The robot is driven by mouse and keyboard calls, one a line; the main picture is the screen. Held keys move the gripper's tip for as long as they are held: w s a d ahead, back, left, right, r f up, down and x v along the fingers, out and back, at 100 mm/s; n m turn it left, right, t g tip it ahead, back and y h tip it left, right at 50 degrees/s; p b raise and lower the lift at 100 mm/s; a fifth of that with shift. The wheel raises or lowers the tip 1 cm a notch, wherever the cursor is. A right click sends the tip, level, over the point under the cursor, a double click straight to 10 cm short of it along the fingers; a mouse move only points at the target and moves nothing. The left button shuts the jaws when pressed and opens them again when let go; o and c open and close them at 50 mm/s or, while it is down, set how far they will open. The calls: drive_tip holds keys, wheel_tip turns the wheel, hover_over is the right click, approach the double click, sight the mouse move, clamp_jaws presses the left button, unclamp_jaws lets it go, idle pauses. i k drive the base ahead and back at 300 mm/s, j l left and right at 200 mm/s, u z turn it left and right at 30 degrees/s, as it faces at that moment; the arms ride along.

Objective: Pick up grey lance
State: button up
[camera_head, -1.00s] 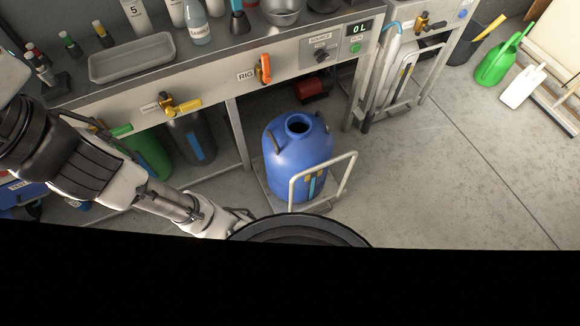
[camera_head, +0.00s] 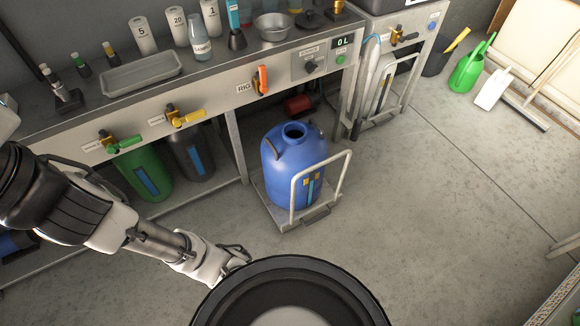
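Several long slim lance-like pieces stand upright in a rack at the right end of the bench. One is light grey (camera_head: 364,80) with a blue curved part at its top; a darker one (camera_head: 385,88) stands to its right. I cannot tell for certain which is the grey lance. My gripper (camera_head: 238,258) is at the end of my arm, low in the picture, left of the blue drum's trolley and well apart from the rack. Its fingers are small and partly hidden, so I cannot tell whether it is open.
The blue drum (camera_head: 294,165) stands on a trolley (camera_head: 335,188) with a raised white handle, between my gripper and the rack. The bench (camera_head: 215,100) carries bottles and a tray (camera_head: 142,73). Open floor (camera_head: 440,200) lies to the right. A green watering can (camera_head: 468,72) stands farther back.

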sight(376, 51)
drive_tip(key=i+j+z, duration=0.1)
drive_tip(key=i+l+z, duration=0.2)
drive_tip(key=i, duration=0.3)
drive_tip(key=i+l+z, duration=0.2)
drive_tip(key=i, duration=0.35)
drive_tip(key=i+l+z, duration=0.25)
drive_tip(key=i+l, duration=0.2)
drive_tip(key=i, duration=0.1)
